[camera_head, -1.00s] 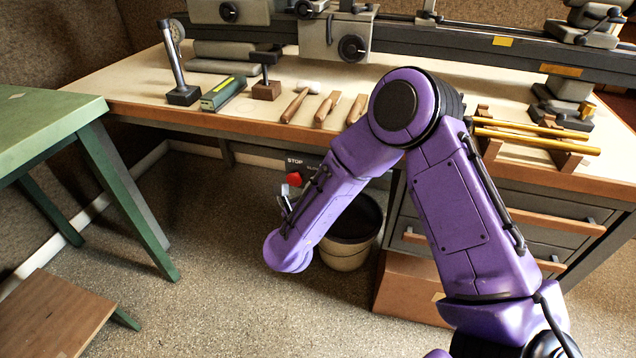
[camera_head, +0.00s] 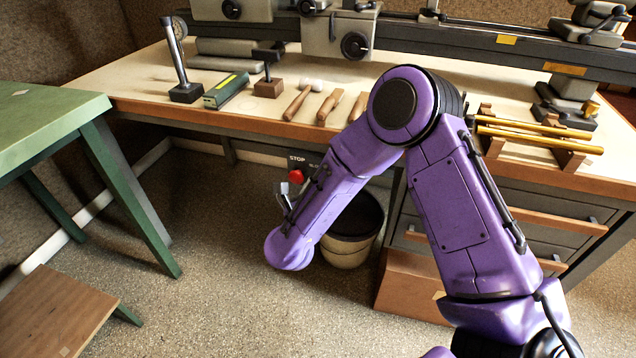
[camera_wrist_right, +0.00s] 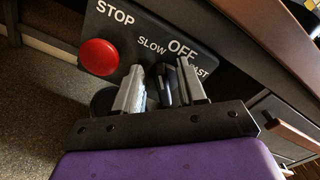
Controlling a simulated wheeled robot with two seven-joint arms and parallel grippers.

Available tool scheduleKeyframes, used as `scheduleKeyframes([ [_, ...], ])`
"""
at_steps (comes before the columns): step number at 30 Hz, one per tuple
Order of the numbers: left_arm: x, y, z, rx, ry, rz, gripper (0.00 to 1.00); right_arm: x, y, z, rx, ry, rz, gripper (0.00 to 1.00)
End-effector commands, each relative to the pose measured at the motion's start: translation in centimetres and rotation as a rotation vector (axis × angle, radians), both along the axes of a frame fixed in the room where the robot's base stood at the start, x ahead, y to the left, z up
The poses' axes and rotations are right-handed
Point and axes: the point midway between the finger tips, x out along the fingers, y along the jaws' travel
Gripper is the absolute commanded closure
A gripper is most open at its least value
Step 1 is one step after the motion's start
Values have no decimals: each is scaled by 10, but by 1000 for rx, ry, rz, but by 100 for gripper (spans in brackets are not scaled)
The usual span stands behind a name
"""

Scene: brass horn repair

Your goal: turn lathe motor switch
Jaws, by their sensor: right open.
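The dark control panel (camera_head: 314,180) hangs under the front edge of the bench, partly hidden by my right arm. In the right wrist view the panel (camera_wrist_right: 143,28) reads STOP, SLOW and OFF, with part of another word at the right. The dark motor switch knob (camera_wrist_right: 178,88) lies between the two grey fingers of my right gripper (camera_wrist_right: 160,72), which is open around it. I cannot tell whether either finger touches it. In the head view my right gripper (camera_head: 284,190) shows only in part, close to the panel. My left gripper is in no view.
A red stop button (camera_wrist_right: 99,57) sits left of the fingers; it also shows in the head view (camera_head: 296,176). The wooden bench (camera_head: 225,118) is above, a bucket (camera_head: 348,245) below, and drawers (camera_head: 540,235) to the right.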

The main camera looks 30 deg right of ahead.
Motion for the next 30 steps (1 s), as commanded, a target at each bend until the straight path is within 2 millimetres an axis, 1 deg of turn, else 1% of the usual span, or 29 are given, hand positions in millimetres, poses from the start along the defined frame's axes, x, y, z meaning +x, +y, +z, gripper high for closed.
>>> scheduleKeyframes([
  [4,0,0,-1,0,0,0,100,-9,13,0,-1,0,3,60],
  [12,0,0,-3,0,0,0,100,-51,61,0,-2,1,5,60],
  [15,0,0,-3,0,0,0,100,-61,73,0,-2,1,3,60],
  [20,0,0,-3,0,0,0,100,-68,81,0,-1,1,1,60],
  [30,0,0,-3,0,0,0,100,-68,81,0,0,1,1,60],
])
